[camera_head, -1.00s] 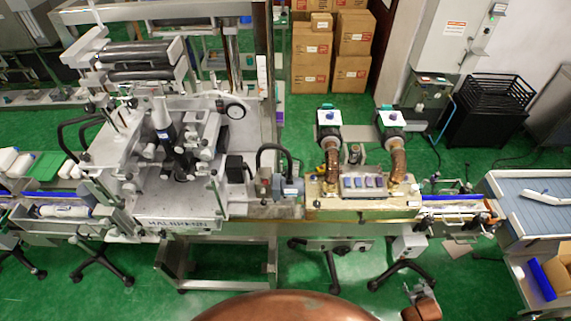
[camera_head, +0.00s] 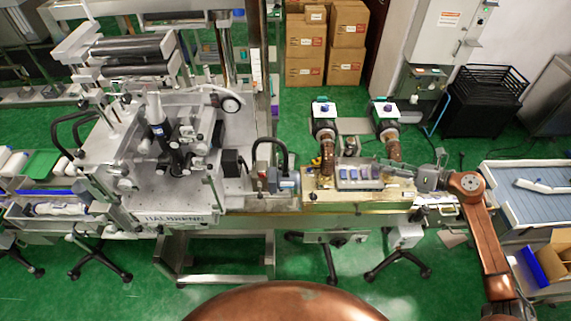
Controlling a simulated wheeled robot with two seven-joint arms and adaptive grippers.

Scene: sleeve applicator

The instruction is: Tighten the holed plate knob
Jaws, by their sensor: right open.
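The sleeve applicator (camera_head: 150,200) is the large silver machine on the left, with rollers, black-handled parts and a round dial (camera_head: 229,103). I cannot make out for certain which small part is the holed plate knob. My right gripper (camera_head: 385,164) reaches in from the right over the brass-coloured conveyor unit (camera_head: 340,197). It is open, points left and looks empty, close to a small grey block with several blue-purple keys (camera_head: 362,173). Whether it touches anything there I cannot tell. My left gripper is not in view.
Two heater-like units with copper elbows (camera_head: 327,155) stand behind the conveyor unit, close to my right gripper. A blue-grey conveyor table (camera_head: 532,205) and an open cardboard box (camera_head: 556,258) are at the right. Cardboard boxes (camera_head: 325,45) are stacked at the back. Green floor lies between.

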